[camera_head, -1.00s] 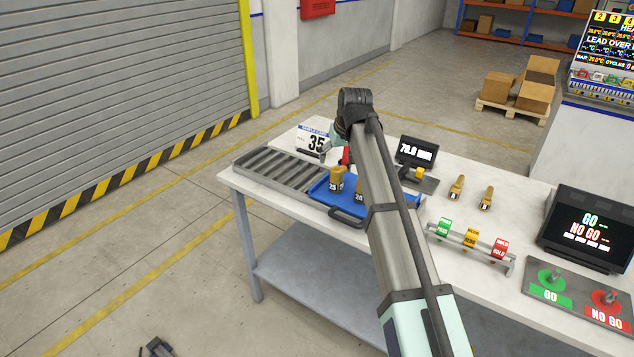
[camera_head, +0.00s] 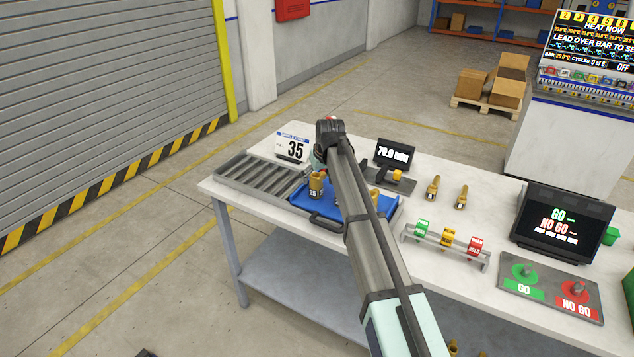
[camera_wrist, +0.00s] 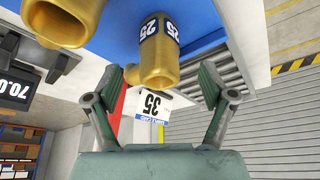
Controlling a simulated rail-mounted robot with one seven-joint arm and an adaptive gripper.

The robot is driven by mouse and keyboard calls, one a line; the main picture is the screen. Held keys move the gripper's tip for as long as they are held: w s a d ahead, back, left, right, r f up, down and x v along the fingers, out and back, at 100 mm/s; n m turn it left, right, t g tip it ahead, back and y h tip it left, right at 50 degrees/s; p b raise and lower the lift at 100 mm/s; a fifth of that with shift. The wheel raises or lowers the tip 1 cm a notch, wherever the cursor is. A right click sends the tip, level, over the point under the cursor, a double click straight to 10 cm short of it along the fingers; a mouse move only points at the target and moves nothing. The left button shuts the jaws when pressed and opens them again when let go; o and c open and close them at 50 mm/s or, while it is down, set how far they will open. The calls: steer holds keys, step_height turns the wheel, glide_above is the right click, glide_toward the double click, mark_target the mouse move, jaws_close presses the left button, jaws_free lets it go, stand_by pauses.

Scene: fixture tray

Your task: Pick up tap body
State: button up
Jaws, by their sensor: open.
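A brass tap body with a "25" label (camera_head: 317,187) stands upright on the blue tray (camera_head: 322,212). In the wrist view this tap body (camera_wrist: 158,62) lies ahead between the fingers of my gripper (camera_wrist: 160,82), with a visible space on each side. My gripper is open and empty. A second brass tap body (camera_wrist: 65,30) is beside it, at the upper left of the wrist view. In the head view my arm covers my fingers and part of the tray.
A grey roller rack (camera_head: 262,180) is left of the tray. A "35" sample card (camera_head: 293,147) and a gauge display (camera_head: 394,154) stand behind. Two brass pieces (camera_head: 433,187) (camera_head: 461,197), a coloured tag rail (camera_head: 446,246) and a GO/NO GO panel (camera_head: 550,287) lie to the right.

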mark_target(316, 184)
steer(key=shift+p+x, duration=1.25)
steer(key=shift+x, duration=1.45)
steer(key=shift+d, duration=0.1)
jaws_close()
